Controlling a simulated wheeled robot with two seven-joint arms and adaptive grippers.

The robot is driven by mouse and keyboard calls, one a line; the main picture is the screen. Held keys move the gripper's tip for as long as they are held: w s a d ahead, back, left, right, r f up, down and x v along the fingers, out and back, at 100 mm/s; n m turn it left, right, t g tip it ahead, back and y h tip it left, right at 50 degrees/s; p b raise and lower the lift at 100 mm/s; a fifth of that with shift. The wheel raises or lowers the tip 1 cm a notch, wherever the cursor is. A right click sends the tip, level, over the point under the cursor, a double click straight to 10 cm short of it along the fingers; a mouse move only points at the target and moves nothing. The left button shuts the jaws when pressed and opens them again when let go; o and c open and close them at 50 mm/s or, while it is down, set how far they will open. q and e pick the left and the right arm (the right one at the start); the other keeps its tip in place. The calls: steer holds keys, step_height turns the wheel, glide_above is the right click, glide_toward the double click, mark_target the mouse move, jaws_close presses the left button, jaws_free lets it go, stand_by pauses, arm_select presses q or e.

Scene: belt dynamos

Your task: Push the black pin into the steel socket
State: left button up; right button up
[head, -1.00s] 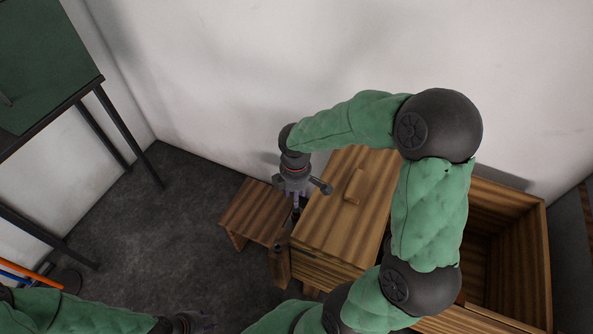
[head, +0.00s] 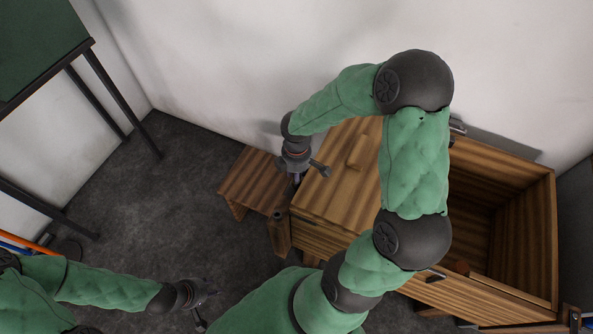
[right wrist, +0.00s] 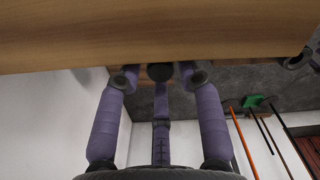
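My right gripper (head: 299,176) hangs beside the left end of a wooden chest top, fingers down, with one finger splayed to the right. In the right wrist view its purple fingers (right wrist: 160,85) stand apart, under a wooden edge. A dark round shape (right wrist: 160,72) shows between the tips; I cannot tell whether it is the black pin or a fingertip. My left gripper (head: 204,305) is low at the picture's left-centre, fingers apart and empty, over the floor. I cannot pick out the steel socket for certain in either view.
The wooden chest (head: 330,205) has a small block (head: 358,152) on top. A low wooden stool (head: 250,182) stands left of it, an open wooden box (head: 515,225) right of it. A green-topped table (head: 35,45) is at upper left. Grey floor (head: 150,215) lies clear between.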

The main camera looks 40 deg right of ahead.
steer(key=shift+f, duration=0.1)
steer(key=shift+c, duration=0.3)
jaws_close()
steer(key=shift+r+p, duration=2.1)
steer(key=shift+r, duration=0.2)
